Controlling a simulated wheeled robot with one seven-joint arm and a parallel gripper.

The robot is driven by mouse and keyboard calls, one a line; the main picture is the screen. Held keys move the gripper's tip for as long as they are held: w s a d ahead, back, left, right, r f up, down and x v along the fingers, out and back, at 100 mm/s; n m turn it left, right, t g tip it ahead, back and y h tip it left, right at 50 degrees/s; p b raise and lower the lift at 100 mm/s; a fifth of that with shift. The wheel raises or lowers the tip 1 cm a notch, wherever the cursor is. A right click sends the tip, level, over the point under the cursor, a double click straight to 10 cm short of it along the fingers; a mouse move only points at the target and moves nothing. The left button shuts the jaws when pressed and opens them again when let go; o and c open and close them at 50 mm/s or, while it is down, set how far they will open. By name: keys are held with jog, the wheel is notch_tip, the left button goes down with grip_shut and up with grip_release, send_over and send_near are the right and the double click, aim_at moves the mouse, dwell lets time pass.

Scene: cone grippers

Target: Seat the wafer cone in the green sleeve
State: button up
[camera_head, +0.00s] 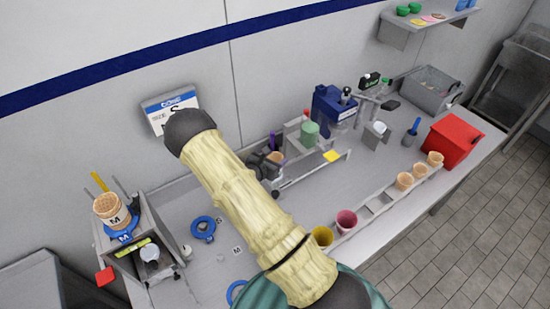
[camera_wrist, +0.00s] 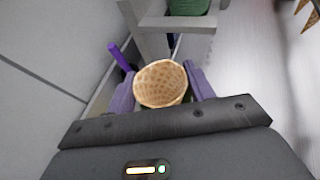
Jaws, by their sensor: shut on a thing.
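The wafer cone (camera_wrist: 161,84) sits between the purple fingers of my gripper (camera_wrist: 160,88), which is shut on it. Its open mouth faces the wrist camera; its lower part is hidden. In the head view the cone (camera_head: 276,157) shows as a small tan patch at my gripper (camera_head: 268,163), partly hidden by the gripper and arm. A green cylinder (camera_head: 309,132), which looks like the green sleeve, stands on a grey holder just right of my gripper. Its lower edge also shows at the top of the wrist view (camera_wrist: 188,6), ahead of and apart from the cone.
A grey bracket (camera_wrist: 178,22) lies close ahead of the fingers. A blue machine (camera_head: 335,105) stands behind right. A front rack (camera_head: 382,198) holds several cones and a pink cup (camera_head: 346,221). A red box (camera_head: 452,141) is at right.

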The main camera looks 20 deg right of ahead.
jog(key=shift+f, duration=0.2)
jog(key=o, duration=0.8)
jog(key=shift+c, duration=0.2)
jog(key=shift+r, duration=0.1)
jog(key=shift+r+p, duration=1.35)
jog(key=shift+r, duration=1.1)
jog(key=shift+w, duration=0.15)
jog(key=shift+d, duration=0.25)
jog(key=shift+a, duration=0.4)
jog(key=shift+s, duration=0.2)
